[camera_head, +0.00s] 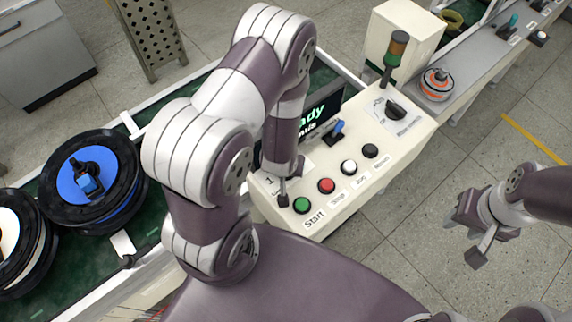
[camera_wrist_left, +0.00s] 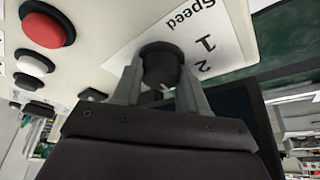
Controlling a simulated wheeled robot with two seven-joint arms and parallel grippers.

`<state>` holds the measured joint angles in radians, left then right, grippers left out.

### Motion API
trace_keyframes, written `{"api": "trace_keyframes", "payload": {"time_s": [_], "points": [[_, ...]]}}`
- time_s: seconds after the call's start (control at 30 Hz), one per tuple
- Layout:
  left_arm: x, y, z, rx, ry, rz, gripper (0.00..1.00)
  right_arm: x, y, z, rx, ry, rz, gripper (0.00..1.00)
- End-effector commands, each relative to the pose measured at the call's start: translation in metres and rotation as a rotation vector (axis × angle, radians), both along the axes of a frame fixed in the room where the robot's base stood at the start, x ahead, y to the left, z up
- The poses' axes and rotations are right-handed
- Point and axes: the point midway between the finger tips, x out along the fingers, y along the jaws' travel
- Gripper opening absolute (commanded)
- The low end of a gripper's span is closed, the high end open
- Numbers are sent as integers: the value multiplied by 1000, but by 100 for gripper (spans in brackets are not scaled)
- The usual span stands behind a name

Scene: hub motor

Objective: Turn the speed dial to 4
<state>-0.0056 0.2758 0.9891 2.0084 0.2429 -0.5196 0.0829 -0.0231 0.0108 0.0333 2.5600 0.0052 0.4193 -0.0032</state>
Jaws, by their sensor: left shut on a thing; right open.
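The speed dial (camera_wrist_left: 162,66) is a black round knob on the cream control box. In the left wrist view the fingers of my left gripper (camera_wrist_left: 160,78) are shut on it, one on each side. The label plate beside it reads "Speed", "1" and "2"; other numbers are hidden. The dial's pointing direction cannot be told. In the head view my left arm covers most of the dial area, and only a bit of my left gripper (camera_head: 283,190) shows there. My right gripper (camera_head: 474,236) is open and empty, over the floor at the right.
The control box (camera_head: 340,200) carries a green button (camera_head: 301,205), a red button (camera_head: 326,185), white and black buttons, a blue-handled switch (camera_head: 338,127) and a black rotary knob (camera_head: 396,110). A signal tower (camera_head: 395,52) stands behind. A screen (camera_head: 322,106) and wheel hubs (camera_head: 92,180) are at the left.

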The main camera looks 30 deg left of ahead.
Motion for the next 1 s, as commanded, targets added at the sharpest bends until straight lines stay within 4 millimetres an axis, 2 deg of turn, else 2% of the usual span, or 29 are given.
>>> {"api": "trace_keyframes", "payload": {"time_s": [0.47,0.5,0.53,0.57,1.0], "points": [[0,0,1,0,0,-2,12,0,0,0,0,0,0,43],[0,0,1,0,0,-2,55,0,0,1,0,0,0,43],[0,0,1,0,0,-2,65,0,0,0,0,0,0,43],[0,0,1,0,0,-2,67,0,0,0,0,0,0,43],[0,0,0,0,0,-1,67,0,0,0,0,0,0,43]]}}
